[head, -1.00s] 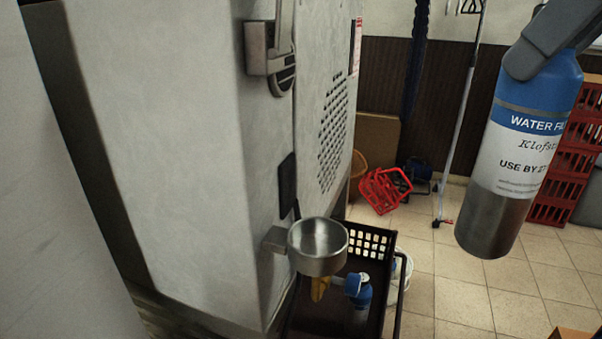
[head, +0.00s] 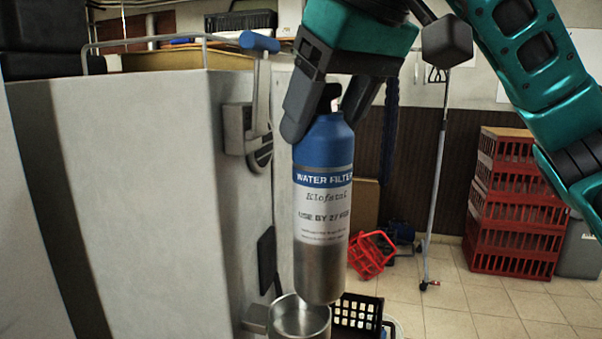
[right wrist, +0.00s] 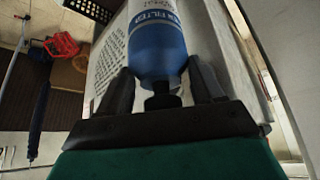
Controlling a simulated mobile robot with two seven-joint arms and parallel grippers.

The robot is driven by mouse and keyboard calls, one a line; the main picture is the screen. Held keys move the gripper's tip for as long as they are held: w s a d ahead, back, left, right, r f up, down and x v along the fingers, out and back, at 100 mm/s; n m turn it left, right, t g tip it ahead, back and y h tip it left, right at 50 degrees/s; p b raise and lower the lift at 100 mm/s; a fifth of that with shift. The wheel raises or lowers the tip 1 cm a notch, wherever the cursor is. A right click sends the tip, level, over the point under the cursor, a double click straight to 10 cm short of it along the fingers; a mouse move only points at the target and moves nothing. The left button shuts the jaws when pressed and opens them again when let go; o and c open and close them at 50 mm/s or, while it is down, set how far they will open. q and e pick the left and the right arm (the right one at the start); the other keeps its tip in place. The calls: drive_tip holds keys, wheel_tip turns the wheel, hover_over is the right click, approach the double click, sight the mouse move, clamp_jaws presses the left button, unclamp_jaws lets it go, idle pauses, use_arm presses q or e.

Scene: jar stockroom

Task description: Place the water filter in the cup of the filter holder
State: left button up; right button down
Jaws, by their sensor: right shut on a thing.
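The water filter (head: 322,215) is a cylinder with a blue top, a white label and a bare metal lower end. It hangs upright in the head view, its lower end just above and overlapping the far right rim of the metal cup (head: 298,318) of the filter holder. I cannot tell whether it touches the rim. My right gripper (head: 325,112) is shut on the top of the filter. In the right wrist view the filter's blue top (right wrist: 157,50) sits between the fingers. My left gripper is not in view.
The holder sticks out from the side of a large grey machine (head: 150,190) with a lever (head: 258,90). A black crate (head: 358,312) stands beyond the cup. A red basket (head: 370,254) and stacked red crates (head: 515,205) are farther back. The tiled floor at right is mostly clear.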

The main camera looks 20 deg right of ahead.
sight(301, 176)
drive_tip(key=shift+w+a+r, duration=0.15)
drive_tip(key=shift+w+a, duration=0.45)
drive_tip(key=shift+a, duration=0.3)
drive_tip(key=shift+w+f+b, duration=0.1)
drive_tip(key=shift+f+b, duration=0.35)
drive_tip(key=shift+f, duration=3)
drive_tip(key=shift+a+f, duration=0.1)
drive_tip(key=shift+a, duration=0.1)
drive_tip(key=shift+c, duration=0.8)
unclamp_jaws()
drive_tip(key=shift+f, duration=0.2)
drive_tip(key=shift+r, duration=0.1)
drive_tip(key=p+v, duration=0.1)
drive_tip(key=v, duration=1)
drive_tip(key=shift+r+p, duration=0.35)
drive_tip(key=shift+r, duration=0.05)
drive_tip(key=shift+s+r, duration=0.1)
drive_tip(key=shift+s, duration=0.15)
